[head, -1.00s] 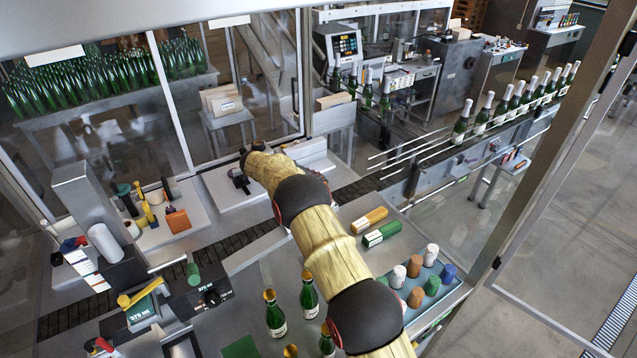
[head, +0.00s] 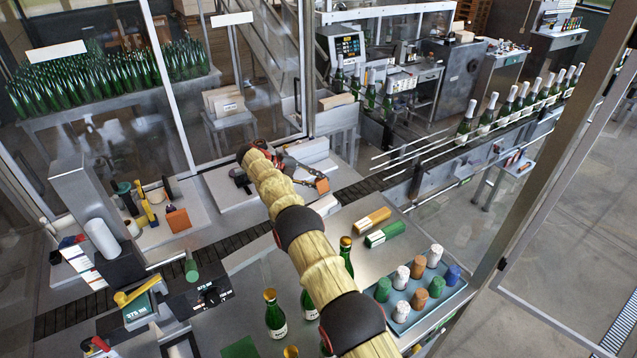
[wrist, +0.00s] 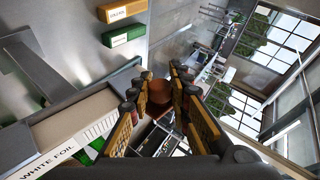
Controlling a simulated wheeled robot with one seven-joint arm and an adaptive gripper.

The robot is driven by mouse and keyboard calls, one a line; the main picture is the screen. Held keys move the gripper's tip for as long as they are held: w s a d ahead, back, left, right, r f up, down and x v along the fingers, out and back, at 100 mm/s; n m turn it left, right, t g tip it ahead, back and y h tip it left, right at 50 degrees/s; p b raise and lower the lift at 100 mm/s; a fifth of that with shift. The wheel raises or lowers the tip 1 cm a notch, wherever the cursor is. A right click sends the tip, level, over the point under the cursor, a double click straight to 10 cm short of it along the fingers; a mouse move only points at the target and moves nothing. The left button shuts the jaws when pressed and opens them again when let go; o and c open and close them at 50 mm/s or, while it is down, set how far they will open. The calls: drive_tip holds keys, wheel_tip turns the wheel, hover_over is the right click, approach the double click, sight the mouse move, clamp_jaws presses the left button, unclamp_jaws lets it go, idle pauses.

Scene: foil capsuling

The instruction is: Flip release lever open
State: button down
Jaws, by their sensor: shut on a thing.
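My gripper (wrist: 160,96) has its padded fingers closed around a reddish-brown round piece (wrist: 160,92) in the wrist view. In the head view my gripper (head: 308,176) shows just right of my arm, above the far worktop near the conveyor. A yellow lever-like handle (head: 137,291) sits on the 375 ml device at the lower left, well apart from my gripper. A red handle (head: 98,345) shows at the bottom left edge. I cannot tell which of these is the release lever, or whether it is open.
A white foil box (wrist: 75,125) lies close beside my gripper. An orange box (head: 372,220) and green box (head: 384,234) lie on the table. A blue tray (head: 448,301) holds several capsules. Green bottles (head: 275,319) stand near my arm. A dark conveyor (head: 215,218) crosses behind.

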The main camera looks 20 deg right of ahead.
drive_tip(key=shift+f, duration=0.2)
drive_tip(key=c, duration=1.6)
unclamp_jaws()
drive_tip(key=shift+c, duration=0.2)
drive_tip(key=shift+r, duration=0.1)
wheel_tip(320, 180, up, 10)
drive_tip(key=shift+s+f, duration=0.1)
drive_tip(key=shift+f, duration=0.05)
drive_tip(key=shift+w, duration=0.3)
drive_tip(key=shift+s+r, duration=0.15)
drive_tip(key=shift+r, duration=0.05)
